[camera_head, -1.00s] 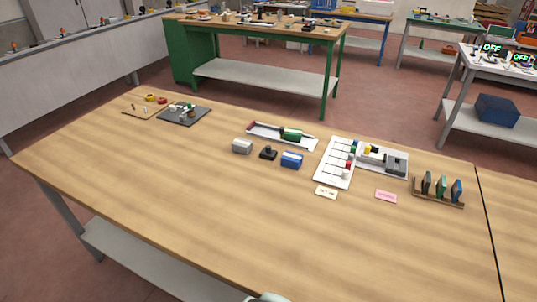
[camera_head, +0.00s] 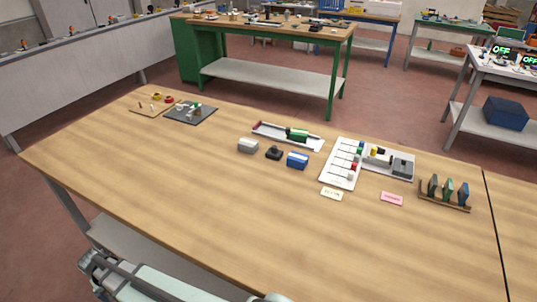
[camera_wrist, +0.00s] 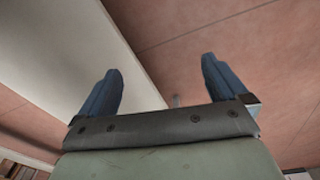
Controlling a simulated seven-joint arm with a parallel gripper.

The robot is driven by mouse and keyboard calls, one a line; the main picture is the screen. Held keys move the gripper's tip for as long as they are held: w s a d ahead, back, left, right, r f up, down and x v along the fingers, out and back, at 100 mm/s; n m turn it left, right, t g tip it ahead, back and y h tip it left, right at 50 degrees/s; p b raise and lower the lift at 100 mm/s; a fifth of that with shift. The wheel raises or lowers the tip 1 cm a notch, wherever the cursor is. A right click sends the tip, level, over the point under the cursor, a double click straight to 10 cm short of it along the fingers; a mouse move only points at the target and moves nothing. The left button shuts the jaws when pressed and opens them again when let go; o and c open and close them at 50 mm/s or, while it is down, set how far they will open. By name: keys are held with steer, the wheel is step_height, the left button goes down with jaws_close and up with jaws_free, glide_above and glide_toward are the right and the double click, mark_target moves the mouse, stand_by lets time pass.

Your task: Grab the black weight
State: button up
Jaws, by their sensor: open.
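The black weight (camera_head: 274,153) looks like a small dark block with a knob on top. It stands on the wooden table (camera_head: 200,185) in the head view, between a grey block (camera_head: 248,146) on its left and a blue block (camera_head: 297,160) on its right. My gripper (camera_wrist: 160,88) shows in the wrist view with its two blue fingers spread wide and nothing between them. The wrist view shows floor and a pale surface, not the weight. In the head view part of my arm shows at the bottom edge, well away from the weight; the fingers are not visible there.
Behind the weight is a white tray with a green block (camera_head: 297,134). To the right are a white board with coloured pieces (camera_head: 337,176), a pink card (camera_head: 392,198), a yellowish card (camera_head: 332,194) and a wooden rack (camera_head: 444,204). The table's front is clear.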

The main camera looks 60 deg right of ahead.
steer(key=w+d+r+m+t, duration=0.1)
steer(key=w+r+t, duration=0.2)
steer(key=w+r, duration=0.9)
steer(key=w+d+r+m+t, duration=0.1)
steer(key=w+d+r+t, duration=0.1)
steer(key=w+r, duration=1)
steer(key=s+d+r+m, duration=0.1)
steer(key=s+d+r, duration=0.2)
steer(key=d, duration=0.5)
steer(key=s+d+r+m+h, duration=0.1)
steer(key=s+d+r, duration=0.3)
steer(key=d, duration=0.4)
steer(key=s+d+r+m+h, duration=0.1)
steer(key=s+d+r, duration=0.3)
steer(key=d, duration=0.3)
steer(key=shift+s+d, duration=0.4)
steer(key=shift+s, duration=0.15)
steer(key=s+d+r+m+g+h, duration=0.1)
steer(key=s+d+r+m+g, duration=0.15)
steer(key=s+d, duration=1.05)
steer(key=m+g, duration=0.1)
steer(key=m, duration=0.2)
glide_toward(274, 147)
steer(key=shift+x, duration=5.15)
steer(key=shift+d, duration=0.15)
